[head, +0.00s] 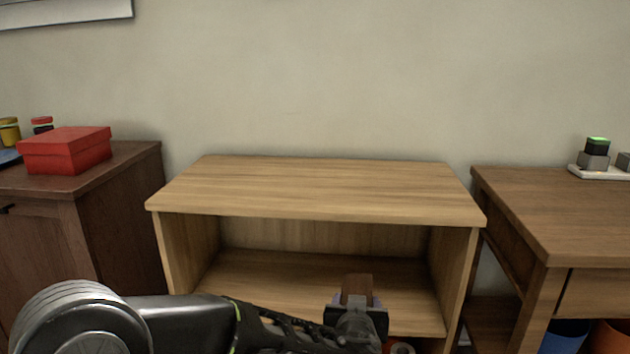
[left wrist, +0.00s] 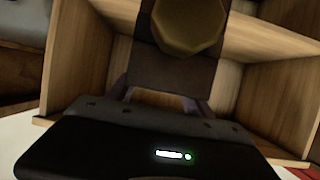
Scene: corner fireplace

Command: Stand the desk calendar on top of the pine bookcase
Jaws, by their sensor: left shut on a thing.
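The pine bookcase (head: 320,188) stands against the wall in the middle of the head view. Its top is bare and its open front faces me. My left gripper (head: 357,312) is in front of the open front, lower than the top. It is shut on a small brown thing (head: 357,287), which seems to be the desk calendar; its face is not readable. In the left wrist view the calendar (left wrist: 165,75) is a dark brown panel between the fingers, with an olive, many-sided shape over its upper part. The right gripper is not in view.
A dark cabinet (head: 120,210) with a red box (head: 65,150) stands left of the bookcase. A brown desk (head: 560,215) stands close on the right, with a white tray (head: 602,173) at its back. The bookcase's inner shelf (head: 300,275) looks empty where visible.

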